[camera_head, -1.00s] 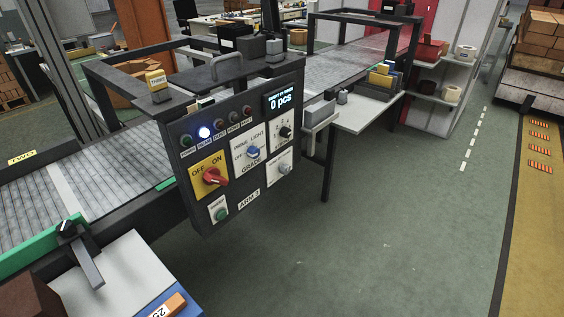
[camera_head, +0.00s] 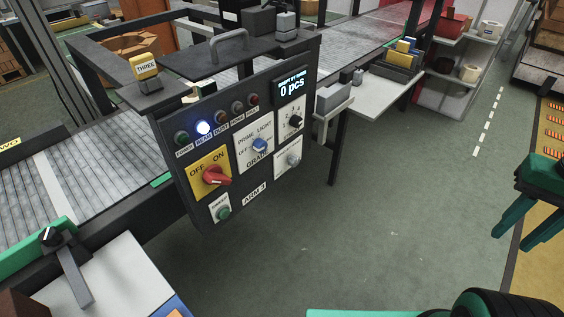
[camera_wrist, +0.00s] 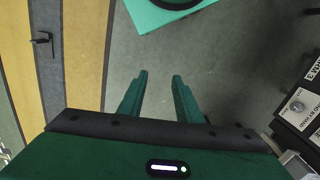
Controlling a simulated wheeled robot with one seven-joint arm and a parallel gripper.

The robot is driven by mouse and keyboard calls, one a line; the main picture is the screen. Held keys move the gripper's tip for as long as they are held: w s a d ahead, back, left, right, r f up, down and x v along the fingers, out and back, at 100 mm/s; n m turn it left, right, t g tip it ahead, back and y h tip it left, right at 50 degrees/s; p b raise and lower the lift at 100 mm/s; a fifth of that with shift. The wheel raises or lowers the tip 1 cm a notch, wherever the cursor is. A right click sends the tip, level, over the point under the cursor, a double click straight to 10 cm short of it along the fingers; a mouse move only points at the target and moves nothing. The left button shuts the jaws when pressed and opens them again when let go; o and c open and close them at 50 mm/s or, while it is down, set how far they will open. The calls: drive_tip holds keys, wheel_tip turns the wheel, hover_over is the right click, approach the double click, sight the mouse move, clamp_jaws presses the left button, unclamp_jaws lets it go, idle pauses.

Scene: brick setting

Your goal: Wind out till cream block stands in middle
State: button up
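My gripper (camera_head: 512,240) is at the right edge of the head view, well apart from the dark control panel (camera_head: 238,187). Its two green fingers stand apart with nothing between them; the wrist view shows the same gap (camera_wrist: 160,76) over bare floor. The panel carries a red switch (camera_head: 213,176), a blue knob (camera_head: 260,146), a black knob (camera_head: 295,122), a grey knob (camera_head: 292,159) and a green button (camera_head: 223,213). A black knob with a grey lever (camera_head: 72,270) is at the lower left. I cannot make out a cream block with certainty.
A conveyor (camera_head: 85,165) runs behind the panel. A yellow block marked THREE (camera_head: 145,68) stands on the frame above it. A white side table (camera_head: 385,98) is right of the panel. Green floor (camera_head: 400,220) in front is clear. The display reads 0 pcs.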

drive_tip(key=shift+s+d, duration=0.15)
drive_tip(key=shift+d, duration=0.2)
drive_tip(key=o, duration=0.5)
drive_tip(key=shift+s+r, duration=0.1)
drive_tip(key=shift+s, duration=0.15)
drive_tip(key=shift+c, duration=0.2)
drive_tip(key=m+t+y, duration=1.2)
drive_tip(key=m+y, duration=0.2)
drive_tip(key=m, duration=0.5)
approach(297, 163)
drive_tip(key=x, duration=0.9)
drive_tip(key=shift+r, duration=0.1)
